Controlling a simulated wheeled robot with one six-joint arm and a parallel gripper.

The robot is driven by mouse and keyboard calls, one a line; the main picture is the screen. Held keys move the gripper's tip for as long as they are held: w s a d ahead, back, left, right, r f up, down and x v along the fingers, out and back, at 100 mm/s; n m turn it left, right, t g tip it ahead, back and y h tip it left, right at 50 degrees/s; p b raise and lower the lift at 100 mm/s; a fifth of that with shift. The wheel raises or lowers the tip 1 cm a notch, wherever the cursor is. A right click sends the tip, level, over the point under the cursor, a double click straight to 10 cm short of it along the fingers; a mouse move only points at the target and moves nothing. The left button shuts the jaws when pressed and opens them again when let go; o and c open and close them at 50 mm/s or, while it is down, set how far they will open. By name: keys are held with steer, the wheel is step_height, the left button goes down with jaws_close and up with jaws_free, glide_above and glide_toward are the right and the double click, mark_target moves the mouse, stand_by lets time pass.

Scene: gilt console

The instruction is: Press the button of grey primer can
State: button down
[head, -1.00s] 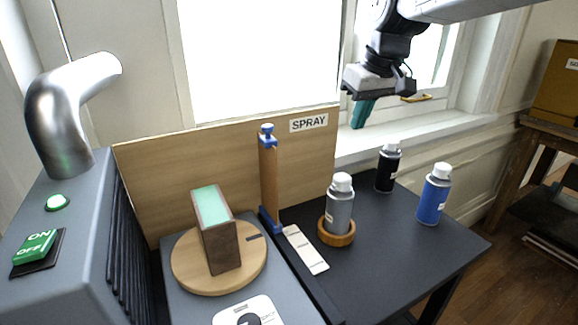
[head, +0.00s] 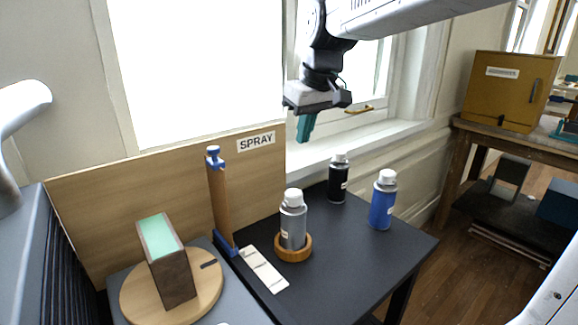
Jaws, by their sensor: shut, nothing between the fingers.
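The grey primer can (head: 293,226) stands upright in a round wooden ring holder (head: 294,250) on the dark table, with a white top. My gripper (head: 306,128) hangs from the arm above and behind the can, near the window, with its teal fingers pointing down. It is shut and empty, well clear of the can. Any small button on the can's top is too small to make out.
A black can (head: 338,180) and a blue can (head: 382,204) stand right of the grey can. A clamp post (head: 222,200) and a label strip (head: 263,268) are to its left. A block (head: 167,262) sits on a turntable. The table's right front is clear.

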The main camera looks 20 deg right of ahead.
glide_toward(293, 191)
steer(key=x, duration=0.5)
steer(key=shift+w+f, duration=0.1)
steer(key=shift+w, duration=0.1)
steer(key=shift+f, duration=0.6)
